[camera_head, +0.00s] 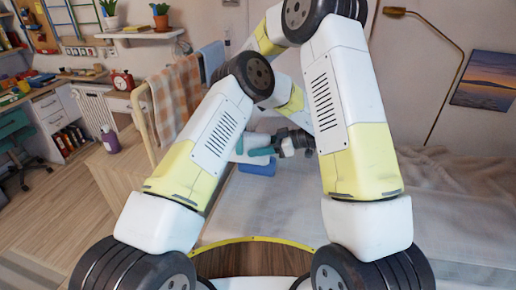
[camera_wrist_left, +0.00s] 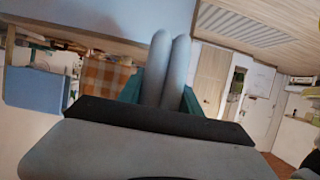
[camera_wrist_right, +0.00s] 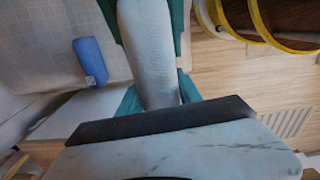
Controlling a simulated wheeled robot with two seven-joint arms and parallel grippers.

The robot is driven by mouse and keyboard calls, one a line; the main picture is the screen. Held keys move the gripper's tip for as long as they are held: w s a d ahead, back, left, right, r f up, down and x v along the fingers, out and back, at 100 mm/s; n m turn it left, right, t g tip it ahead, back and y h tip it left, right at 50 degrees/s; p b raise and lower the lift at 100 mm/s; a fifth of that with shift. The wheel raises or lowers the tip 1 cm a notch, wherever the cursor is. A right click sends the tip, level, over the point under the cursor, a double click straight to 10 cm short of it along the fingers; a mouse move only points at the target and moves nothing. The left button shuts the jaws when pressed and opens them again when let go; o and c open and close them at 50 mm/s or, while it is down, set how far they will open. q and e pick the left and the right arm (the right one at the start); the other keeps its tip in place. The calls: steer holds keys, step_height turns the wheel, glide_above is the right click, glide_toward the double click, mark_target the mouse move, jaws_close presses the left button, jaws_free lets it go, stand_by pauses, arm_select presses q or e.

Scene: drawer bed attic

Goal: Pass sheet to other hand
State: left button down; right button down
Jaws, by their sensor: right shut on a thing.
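The sheet is a pale grey-white roll. In the right wrist view the sheet (camera_wrist_right: 150,50) lies between the teal fingers of my right gripper (camera_wrist_right: 157,90), which is shut on it. My left gripper is mostly hidden there by my left arm.
A blue cylinder (camera_head: 258,169) lies on the bed (camera_head: 455,200) below the grippers; it also shows in the right wrist view (camera_wrist_right: 90,60). A rail with a checkered cloth (camera_head: 176,98) stands at the left. A purple bottle (camera_head: 110,139) stands on a cabinet. The right of the bed is clear.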

steer(key=c, duration=0.7)
jaws_free()
steer(key=shift+w+d, duration=0.1)
